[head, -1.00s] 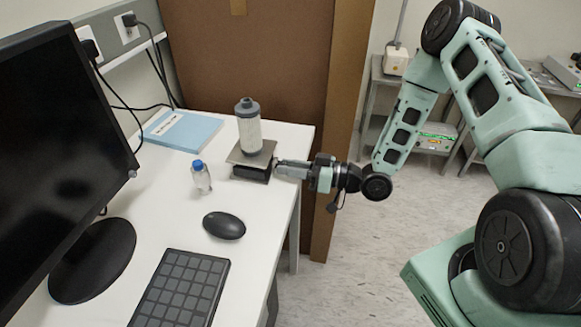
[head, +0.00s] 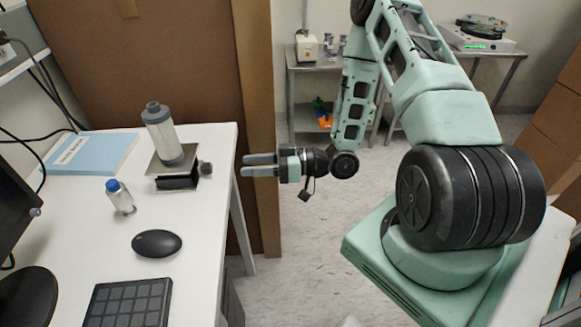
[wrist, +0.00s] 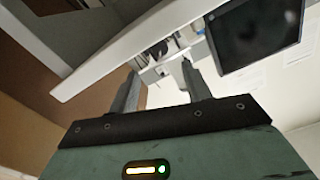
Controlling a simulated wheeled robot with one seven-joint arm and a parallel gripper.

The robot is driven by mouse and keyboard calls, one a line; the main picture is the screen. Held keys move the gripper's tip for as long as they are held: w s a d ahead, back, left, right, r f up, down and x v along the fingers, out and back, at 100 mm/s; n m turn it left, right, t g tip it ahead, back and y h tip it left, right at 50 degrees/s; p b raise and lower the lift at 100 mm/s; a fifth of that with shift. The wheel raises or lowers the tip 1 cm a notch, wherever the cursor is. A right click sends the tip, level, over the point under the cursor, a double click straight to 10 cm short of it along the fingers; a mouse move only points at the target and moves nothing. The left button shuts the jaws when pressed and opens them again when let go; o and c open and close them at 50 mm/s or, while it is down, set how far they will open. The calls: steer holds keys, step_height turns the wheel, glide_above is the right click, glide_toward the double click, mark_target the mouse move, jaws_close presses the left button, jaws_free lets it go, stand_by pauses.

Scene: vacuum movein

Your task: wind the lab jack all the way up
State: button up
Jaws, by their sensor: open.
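The lab jack (head: 177,168) stands on the white desk near its right edge, with a metal top plate and a dark body. Its dark knob (head: 206,168) sticks out to the right. A grey cylinder with a dark cap (head: 161,131) stands on the top plate. My gripper (head: 245,166) is open and empty, off the desk's right edge, pointing left toward the knob with a clear gap. In the wrist view the two fingers (wrist: 162,90) are spread apart with nothing between them; the jack cannot be made out there.
On the desk are a small blue-capped bottle (head: 120,196), a mouse (head: 157,243), a keyboard (head: 128,303), a blue book (head: 90,153) and a monitor (head: 14,215). A brown panel (head: 150,60) stands behind the desk. Floor (head: 310,240) right of the desk is clear.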

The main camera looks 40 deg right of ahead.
steer(key=b+v, duration=0.1)
steer(key=v, duration=0.8)
steer(key=shift+b, duration=0.35)
steer(key=shift+a, duration=0.1)
